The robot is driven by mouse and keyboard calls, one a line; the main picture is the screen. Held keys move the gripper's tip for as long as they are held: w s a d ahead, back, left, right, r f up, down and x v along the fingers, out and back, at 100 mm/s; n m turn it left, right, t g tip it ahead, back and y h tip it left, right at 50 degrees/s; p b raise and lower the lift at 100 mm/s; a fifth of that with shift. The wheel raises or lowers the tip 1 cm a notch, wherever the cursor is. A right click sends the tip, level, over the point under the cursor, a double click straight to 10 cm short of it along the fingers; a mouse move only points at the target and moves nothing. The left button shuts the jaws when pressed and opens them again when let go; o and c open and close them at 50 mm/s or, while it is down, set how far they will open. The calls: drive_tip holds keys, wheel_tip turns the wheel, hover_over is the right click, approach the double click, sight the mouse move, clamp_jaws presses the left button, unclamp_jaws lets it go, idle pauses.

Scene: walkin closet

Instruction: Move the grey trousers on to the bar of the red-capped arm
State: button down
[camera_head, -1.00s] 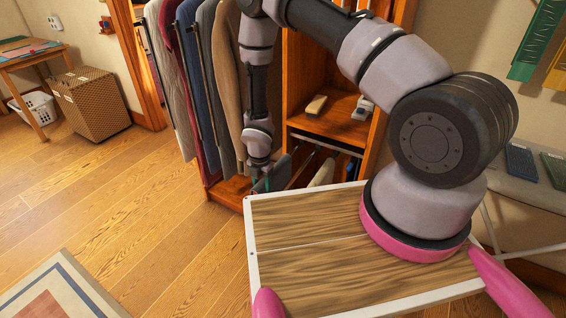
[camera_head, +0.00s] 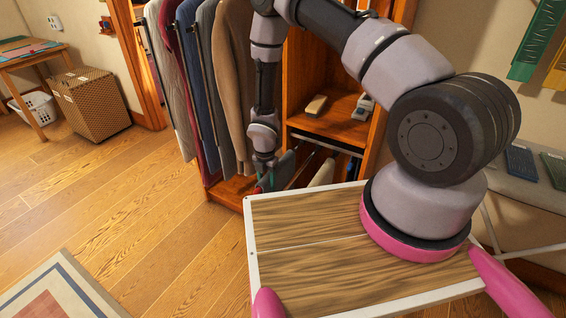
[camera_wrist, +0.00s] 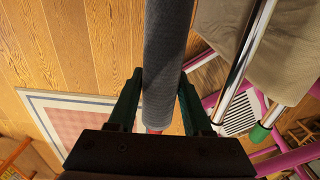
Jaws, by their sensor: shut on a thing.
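The grey trousers (camera_wrist: 167,45) run as a long folded edge down the middle of the wrist view, between the two green fingers of my gripper (camera_wrist: 160,98). The gripper is shut on them. In the head view my gripper (camera_head: 265,180) is low at the front of the wooden closet unit, and the grey trousers (camera_head: 284,170) hang just right of it. A small red end (camera_wrist: 152,131) shows between the fingers; whether it is the red cap is unclear. A chrome bar with a green cap (camera_wrist: 260,132) lies to the right, beside beige trousers (camera_wrist: 285,50).
Jackets (camera_head: 235,75) hang left of my forearm, close to it. A shelf (camera_head: 330,125) with brushes is above the trouser bars. A patterned rug (camera_head: 60,290) lies at the lower left. The wooden floor at left is mostly clear.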

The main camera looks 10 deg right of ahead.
drive_tip(key=shift+w+d, duration=0.75)
drive_tip(key=shift+w, duration=0.2)
drive_tip(key=shift+w+d, duration=0.75)
drive_tip(key=shift+w, duration=0.15)
drive_tip(key=shift+f, duration=0.15)
drive_tip(key=shift+c, duration=1.2)
unclamp_jaws()
